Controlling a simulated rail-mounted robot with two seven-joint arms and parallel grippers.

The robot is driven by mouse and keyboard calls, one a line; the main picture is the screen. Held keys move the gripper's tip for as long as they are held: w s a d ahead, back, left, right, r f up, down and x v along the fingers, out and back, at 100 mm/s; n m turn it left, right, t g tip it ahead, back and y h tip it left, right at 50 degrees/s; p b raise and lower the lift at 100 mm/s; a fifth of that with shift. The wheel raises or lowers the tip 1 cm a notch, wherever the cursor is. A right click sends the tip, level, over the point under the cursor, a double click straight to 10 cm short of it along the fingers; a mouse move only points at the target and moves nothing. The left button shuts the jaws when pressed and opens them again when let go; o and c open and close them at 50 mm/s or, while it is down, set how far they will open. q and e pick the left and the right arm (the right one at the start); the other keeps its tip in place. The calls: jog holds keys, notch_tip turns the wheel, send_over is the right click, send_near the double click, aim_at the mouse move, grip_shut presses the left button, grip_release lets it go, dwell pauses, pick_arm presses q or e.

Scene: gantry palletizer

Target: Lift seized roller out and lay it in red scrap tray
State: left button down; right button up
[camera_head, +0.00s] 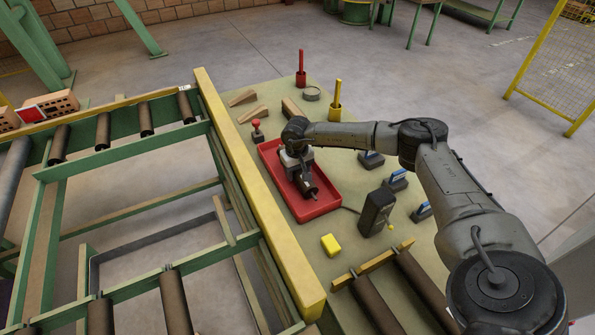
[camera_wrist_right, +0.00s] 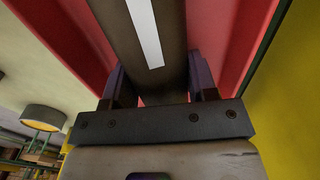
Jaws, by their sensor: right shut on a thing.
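My right gripper (camera_head: 303,176) is over the red scrap tray (camera_head: 325,206), with its fingers pointing down. In the right wrist view the gripper (camera_wrist_right: 162,85) is shut on the seized roller (camera_wrist_right: 165,62), a dark brown cylinder with a white strip along it. The red tray (camera_wrist_right: 226,40) shows on both sides of the roller there. In the head view the arm and gripper hide much of the roller. I cannot tell whether it touches the tray floor. My left gripper is not in view.
The green conveyor frame with a yellow rail (camera_head: 248,180) runs left of the tray, with several rollers and an open gap. A yellow block (camera_head: 331,245), a dark box-shaped device (camera_head: 376,212), wooden wedges (camera_head: 253,114) and spare rollers (camera_head: 374,302) lie around on the green bench.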

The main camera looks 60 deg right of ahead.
jog(key=shift+f, duration=0.35)
jog(key=o, duration=1.3)
jog(key=shift+o, duration=0.4)
jog(key=shift+f, duration=0.1)
notch_tip(320, 180, up, 13)
jog(key=shift+f+p, duration=0.2)
jog(key=shift+p, duration=0.85)
jog(key=shift+r, duration=0.7)
